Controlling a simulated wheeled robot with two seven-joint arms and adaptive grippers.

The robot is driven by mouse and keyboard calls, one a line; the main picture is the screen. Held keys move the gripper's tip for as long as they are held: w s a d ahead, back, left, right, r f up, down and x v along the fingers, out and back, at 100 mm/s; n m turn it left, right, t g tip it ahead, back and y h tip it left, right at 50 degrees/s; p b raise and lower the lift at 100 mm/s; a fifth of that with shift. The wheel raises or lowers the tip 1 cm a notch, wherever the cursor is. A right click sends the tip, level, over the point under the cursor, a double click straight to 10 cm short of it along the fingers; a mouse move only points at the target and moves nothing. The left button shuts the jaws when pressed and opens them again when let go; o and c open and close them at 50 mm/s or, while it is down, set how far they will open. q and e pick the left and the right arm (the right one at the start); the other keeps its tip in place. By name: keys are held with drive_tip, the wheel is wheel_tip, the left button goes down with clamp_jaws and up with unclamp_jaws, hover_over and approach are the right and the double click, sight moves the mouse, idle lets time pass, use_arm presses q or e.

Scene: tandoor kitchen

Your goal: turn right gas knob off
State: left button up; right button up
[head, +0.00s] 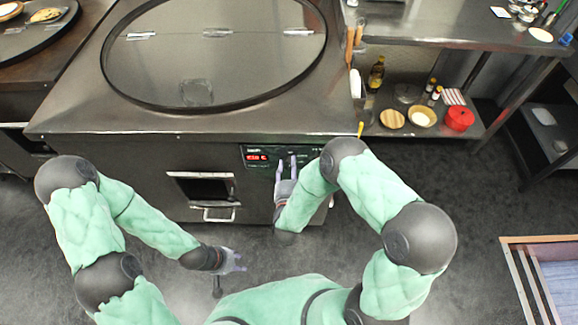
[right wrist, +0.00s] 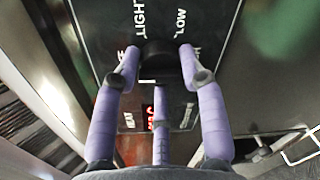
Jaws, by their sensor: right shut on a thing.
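The dark control panel (head: 253,149) with a red display is on the front of the tandoor counter. In the right wrist view, a black knob (right wrist: 159,52) sits on the panel (right wrist: 112,35) between the printed words LIGHT and LOW. My right gripper (head: 286,163) reaches the panel, and in the right wrist view its purple fingers (right wrist: 160,68) are shut on the black knob from both sides. The knob is hidden behind the fingers in the head view. My left gripper (head: 236,261) is open and empty, low in front of the counter, away from the panel.
An oven opening (head: 203,188) with a handle (head: 219,215) below it is left of the panel. The large round tandoor top (head: 215,60) is above. A shelf (head: 440,126) with bottles, bowls and a red pot (head: 459,119) stands at right.

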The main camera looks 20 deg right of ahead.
drive_tip(key=shift+d, duration=0.25)
drive_tip(key=o, duration=1.1)
drive_tip(key=shift+d, duration=0.1)
drive_tip(key=shift+o, duration=0.2)
drive_tip(key=shift+s+a, duration=0.25)
drive_tip(key=shift+s, duration=0.05)
drive_tip(key=v, duration=1.1)
drive_tip(key=shift+s, duration=0.2)
